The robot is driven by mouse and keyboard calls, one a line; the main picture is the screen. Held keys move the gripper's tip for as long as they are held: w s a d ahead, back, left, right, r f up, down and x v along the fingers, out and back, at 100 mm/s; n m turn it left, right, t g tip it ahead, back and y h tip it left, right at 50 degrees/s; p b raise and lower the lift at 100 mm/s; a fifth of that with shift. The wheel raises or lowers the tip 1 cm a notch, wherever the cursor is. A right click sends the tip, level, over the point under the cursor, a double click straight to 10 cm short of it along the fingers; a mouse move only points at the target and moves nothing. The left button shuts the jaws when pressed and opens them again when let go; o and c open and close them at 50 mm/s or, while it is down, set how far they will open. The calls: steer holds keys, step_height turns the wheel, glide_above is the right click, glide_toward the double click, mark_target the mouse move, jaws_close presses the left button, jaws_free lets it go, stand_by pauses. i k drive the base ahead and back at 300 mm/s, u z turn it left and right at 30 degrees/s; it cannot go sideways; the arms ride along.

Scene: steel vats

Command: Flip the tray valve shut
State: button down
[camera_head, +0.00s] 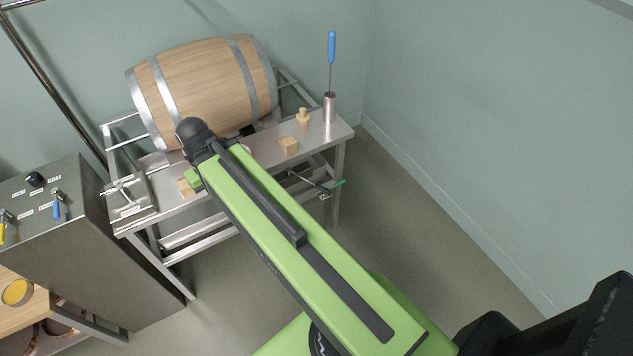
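A small valve (325,193) with a green lever (338,183) sits at the end of a thin pipe below the front edge of the steel table (318,135), to the right of my arm. The lever points right and slightly up, away from the table. It is too small to tell surely whether it lies along or across the pipe. My green arm reaches over the table's front edge to a black joint in front of the barrel.
A wooden barrel (205,85) lies on the table. Wooden blocks (288,146), a bung (303,116) and a blue-handled tool (332,48) in a steel cup stand there. A grey cabinet (120,255) with blue and yellow levers is at left. Floor right of the table is clear.

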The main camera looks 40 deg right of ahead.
mark_target(338, 183)
steer(key=u, duration=1.35)
steer(key=k, duration=2.35)
steer(key=z, duration=0.45)
steer(key=i, duration=1)
